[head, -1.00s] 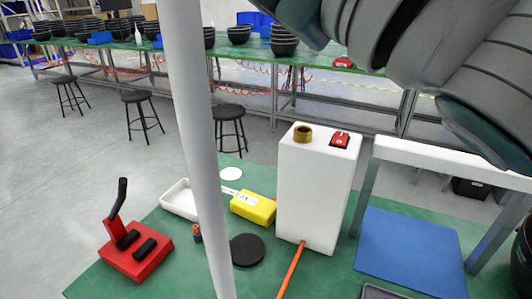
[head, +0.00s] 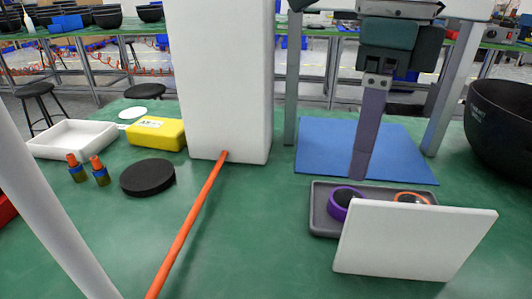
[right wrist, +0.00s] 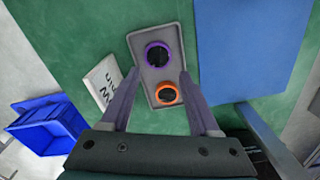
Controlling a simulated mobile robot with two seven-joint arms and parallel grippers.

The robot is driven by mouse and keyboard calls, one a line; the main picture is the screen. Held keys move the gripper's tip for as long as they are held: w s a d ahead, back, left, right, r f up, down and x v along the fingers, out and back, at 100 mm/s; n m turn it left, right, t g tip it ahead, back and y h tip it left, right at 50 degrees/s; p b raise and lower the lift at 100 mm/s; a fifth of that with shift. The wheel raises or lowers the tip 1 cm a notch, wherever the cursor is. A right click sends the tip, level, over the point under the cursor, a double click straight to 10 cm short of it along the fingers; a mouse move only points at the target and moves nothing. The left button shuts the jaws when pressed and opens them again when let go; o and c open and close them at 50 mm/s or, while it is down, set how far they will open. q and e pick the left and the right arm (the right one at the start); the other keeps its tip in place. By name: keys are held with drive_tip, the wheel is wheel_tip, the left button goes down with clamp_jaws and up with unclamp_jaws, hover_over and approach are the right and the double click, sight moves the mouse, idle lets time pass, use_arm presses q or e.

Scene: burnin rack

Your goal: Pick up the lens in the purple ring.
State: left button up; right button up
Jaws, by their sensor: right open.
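The lens in the purple ring (head: 336,212) stands in a grey tray (head: 319,222) on the green table. It has a dark centre, and a white panel partly covers it in the head view. In the right wrist view the purple-ringed lens (right wrist: 148,53) sits at the tray's far part, with the orange-ringed lens (right wrist: 160,101) nearer. My right gripper (head: 362,176) points down above the tray, apart from the lenses. In the right wrist view my right gripper (right wrist: 158,73) is open and empty, its fingers either side of the tray. My left gripper is not in view.
A white panel (head: 410,243) leans before the tray. A blue mat (head: 320,150) lies behind it, between metal legs. A tall white block (head: 222,80) and an orange rod (head: 190,222) stand left. A black bowl (head: 505,130) is at right. The table's front middle is clear.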

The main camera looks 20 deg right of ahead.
sight(355, 192)
drive_tip(key=f+b, duration=0.1)
drive_tip(key=f, duration=0.6)
drive_tip(key=shift+s, duration=0.2)
drive_tip(key=shift+c, duration=0.3)
drive_tip(key=c, duration=0.9)
